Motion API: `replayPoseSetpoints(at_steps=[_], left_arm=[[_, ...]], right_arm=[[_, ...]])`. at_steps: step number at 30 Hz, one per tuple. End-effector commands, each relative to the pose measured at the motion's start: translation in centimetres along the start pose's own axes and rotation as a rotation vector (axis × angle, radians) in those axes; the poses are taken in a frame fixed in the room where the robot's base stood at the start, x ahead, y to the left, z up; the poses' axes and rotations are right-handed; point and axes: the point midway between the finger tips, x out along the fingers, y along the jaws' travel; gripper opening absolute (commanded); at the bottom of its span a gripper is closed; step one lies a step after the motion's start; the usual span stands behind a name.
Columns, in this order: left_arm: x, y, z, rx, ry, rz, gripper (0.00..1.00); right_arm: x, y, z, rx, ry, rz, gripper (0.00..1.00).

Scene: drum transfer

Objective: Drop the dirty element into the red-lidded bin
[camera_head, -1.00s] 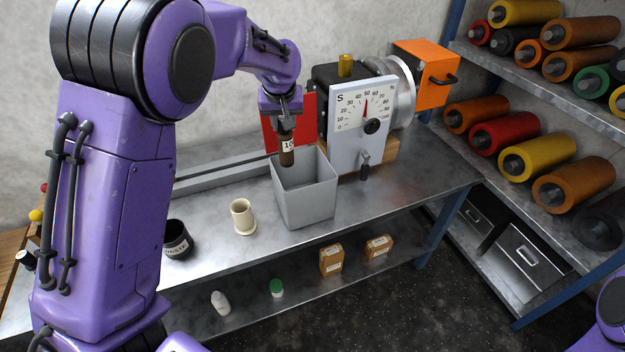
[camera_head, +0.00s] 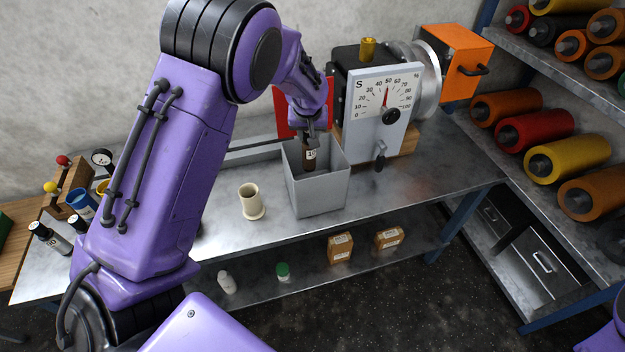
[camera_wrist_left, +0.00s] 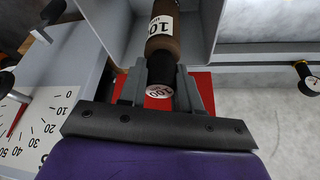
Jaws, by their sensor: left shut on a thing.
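The dirty element is a dark brown cylinder (camera_head: 309,161) with a white label and a dark cap. My left gripper (camera_head: 312,139) is shut on its capped end and points down. The element hangs upright with its lower part inside the mouth of the grey bin (camera_head: 321,194). The bin's red lid (camera_head: 283,112) stands open behind it, partly hidden by my wrist. In the left wrist view the element (camera_wrist_left: 158,38) sits between the jaws, with the bin's walls (camera_wrist_left: 206,30) around it. My right gripper is out of view.
A gauge box (camera_head: 378,108) with an orange block (camera_head: 453,62) stands right of the bin. A cream cup (camera_head: 251,201) stands to its left. Bottles (camera_head: 50,238) are at far left. A rack holds coloured rolls (camera_head: 534,131). The bench front is clear.

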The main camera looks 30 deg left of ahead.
Motion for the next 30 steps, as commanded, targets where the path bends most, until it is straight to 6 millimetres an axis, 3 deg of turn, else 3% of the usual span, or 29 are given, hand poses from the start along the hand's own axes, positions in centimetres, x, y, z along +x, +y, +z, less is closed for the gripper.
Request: replayPoseSetpoints(at_steps=[5,6,8,19,30], left_arm=[[-0.1,-0.1,0.0,-0.002,0.001,0.0,0.0],[-0.1,-0.1,0.0,-0.002,0.001,0.0,0.46],[-0.1,-0.1,0.0,-0.002,0.001,-0.001,0.63],[-0.8,-0.1,0.0,-0.002,0.001,0.0,0.63],[-8.8,0.0,0.0,-0.002,0.004,0.0,0.63]], right_arm=[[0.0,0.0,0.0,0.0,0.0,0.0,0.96],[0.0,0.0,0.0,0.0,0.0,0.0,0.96],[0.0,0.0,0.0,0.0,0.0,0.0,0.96],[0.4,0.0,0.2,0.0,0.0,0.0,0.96],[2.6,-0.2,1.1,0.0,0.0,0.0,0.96]])
